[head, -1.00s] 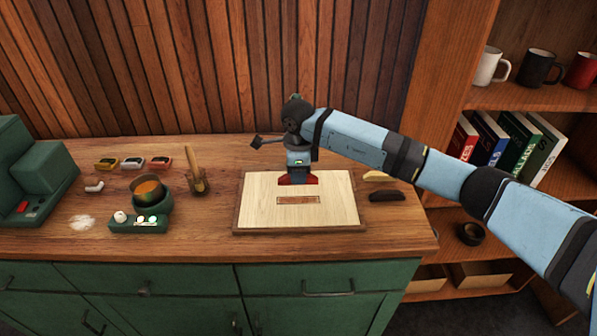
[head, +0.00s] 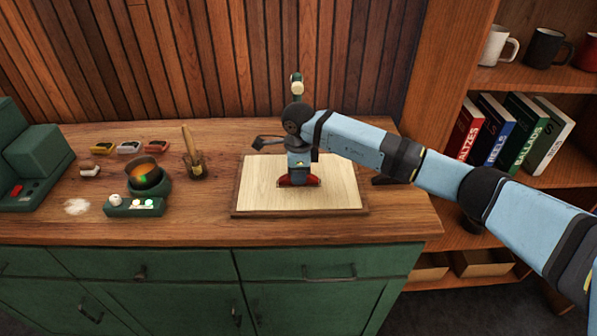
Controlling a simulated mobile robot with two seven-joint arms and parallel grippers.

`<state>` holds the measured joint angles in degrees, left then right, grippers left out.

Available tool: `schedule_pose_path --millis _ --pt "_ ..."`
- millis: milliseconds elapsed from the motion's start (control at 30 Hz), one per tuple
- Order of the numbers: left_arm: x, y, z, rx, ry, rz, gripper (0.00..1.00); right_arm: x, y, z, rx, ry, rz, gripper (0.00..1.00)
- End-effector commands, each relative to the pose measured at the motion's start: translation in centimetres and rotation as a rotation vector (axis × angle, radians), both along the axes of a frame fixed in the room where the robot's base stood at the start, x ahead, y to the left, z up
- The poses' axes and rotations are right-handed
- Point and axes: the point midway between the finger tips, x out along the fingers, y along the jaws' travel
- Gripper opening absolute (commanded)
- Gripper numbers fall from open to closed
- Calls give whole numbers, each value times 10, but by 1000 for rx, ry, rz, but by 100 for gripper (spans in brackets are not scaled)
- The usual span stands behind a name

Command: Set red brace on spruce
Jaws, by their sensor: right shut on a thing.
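The pale spruce board (head: 342,193) lies in a brown-rimmed tray on the wooden bench. My right gripper (head: 299,177) points down over its middle, shut on the red brace (head: 298,182). The brace lies crosswise at or just above the spruce, covering the place of the brown outlined rectangle. I cannot tell for sure whether it touches. My left gripper is not in view.
A glue pot (head: 148,175), a brush in a holder (head: 194,162) and a green block with white knobs (head: 135,206) stand on the left. A green machine (head: 35,165) is at the far left.

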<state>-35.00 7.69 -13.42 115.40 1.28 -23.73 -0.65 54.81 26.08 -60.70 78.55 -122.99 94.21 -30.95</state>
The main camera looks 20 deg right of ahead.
Motion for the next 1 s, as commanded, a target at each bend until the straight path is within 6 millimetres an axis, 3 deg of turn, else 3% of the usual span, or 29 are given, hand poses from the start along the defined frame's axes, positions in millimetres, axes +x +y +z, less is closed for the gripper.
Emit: schedule_pose_path --millis 833,867,1000 --pt "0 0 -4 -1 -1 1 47 0 0 1 1 0 -1 0" --pt "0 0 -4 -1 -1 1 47 0 0 1 1 0 -1 22" --pt "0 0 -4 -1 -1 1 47 0 0 1 0 0 0 50"
